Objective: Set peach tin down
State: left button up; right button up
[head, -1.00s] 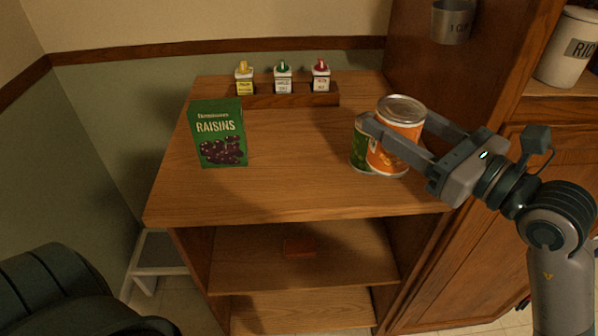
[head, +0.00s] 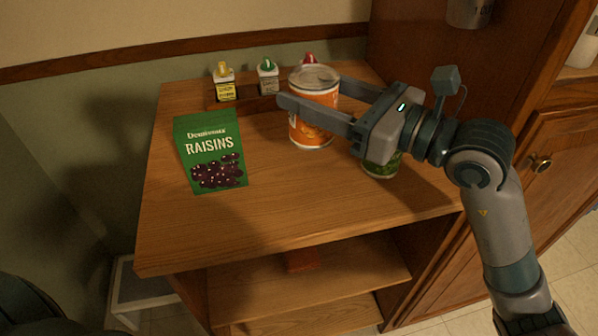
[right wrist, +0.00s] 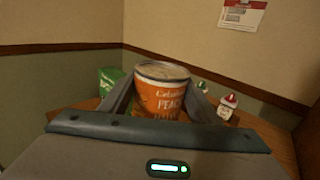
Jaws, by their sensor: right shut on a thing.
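The peach tin (head: 314,108) is orange with a silver lid. It stands upright between the fingers of my right gripper (head: 312,108), which is shut on it. It also shows in the right wrist view (right wrist: 161,92), with "PEACH" on its label. In the head view it is over the wooden counter (head: 270,215), left of a green tin. I cannot tell whether its base touches the top. My left gripper is not in view.
The green tin (head: 382,167) stands partly hidden under my right gripper. A green raisins box (head: 211,155) stands to the left. Small bottles with yellow (head: 224,84) and green caps (head: 268,75) stand in a rack behind. The front middle of the counter is clear.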

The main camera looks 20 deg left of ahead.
aim_at(312, 126)
dwell(0.4)
notch_tip(312, 126, down, 5)
jog(key=shift+f, duration=0.55)
jog(key=shift+f, duration=1.9)
